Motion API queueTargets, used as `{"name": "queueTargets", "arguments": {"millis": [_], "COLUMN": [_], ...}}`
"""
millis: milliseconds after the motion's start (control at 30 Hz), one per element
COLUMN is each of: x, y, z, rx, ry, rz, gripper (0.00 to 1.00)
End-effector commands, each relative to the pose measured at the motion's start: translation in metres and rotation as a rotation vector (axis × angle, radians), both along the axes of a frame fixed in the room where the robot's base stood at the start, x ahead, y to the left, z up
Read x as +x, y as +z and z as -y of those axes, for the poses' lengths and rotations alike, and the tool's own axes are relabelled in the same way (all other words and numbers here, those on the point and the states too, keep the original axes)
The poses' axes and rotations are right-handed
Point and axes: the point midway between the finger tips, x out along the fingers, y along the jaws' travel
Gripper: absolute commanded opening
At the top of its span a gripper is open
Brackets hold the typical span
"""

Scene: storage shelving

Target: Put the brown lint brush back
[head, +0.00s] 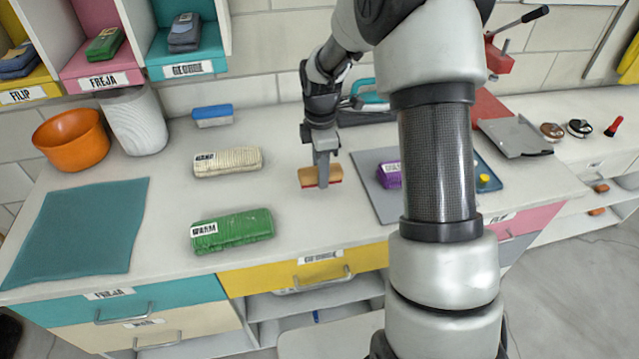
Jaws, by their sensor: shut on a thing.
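The brown lint brush (308,174) is a small tan block with a red lower edge, near the middle of the white worktop. My gripper (322,172) points down from above and is shut on it. The gripper fingers hide part of the brush's middle. I cannot tell whether the brush touches the worktop or hangs just above it.
A cream bundle (228,161), a green bundle (232,231) and a blue-lidded box (212,117) lie to the left. A grey mat (392,212) with a purple bundle (389,175) is to the right. An orange bowl (71,140) and white vase (134,122) stand far left.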

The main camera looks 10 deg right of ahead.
Motion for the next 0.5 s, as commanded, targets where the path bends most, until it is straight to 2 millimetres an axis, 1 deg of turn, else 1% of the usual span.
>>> {"name": "queueTargets", "arguments": {"millis": [167,333,400,500], "x": [0.000,-0.001,0.000,0.000], "y": [-0.014,-0.038,-0.042,-0.042], "z": [-0.001,-0.001,0.000,0.000], "rx": [0.000,0.000,0.000,0.000], "ry": [0.001,0.002,0.001,0.001], "rz": [-0.001,-0.002,0.000,0.001], "gripper": [0.15,0.15,0.15,0.15]}}
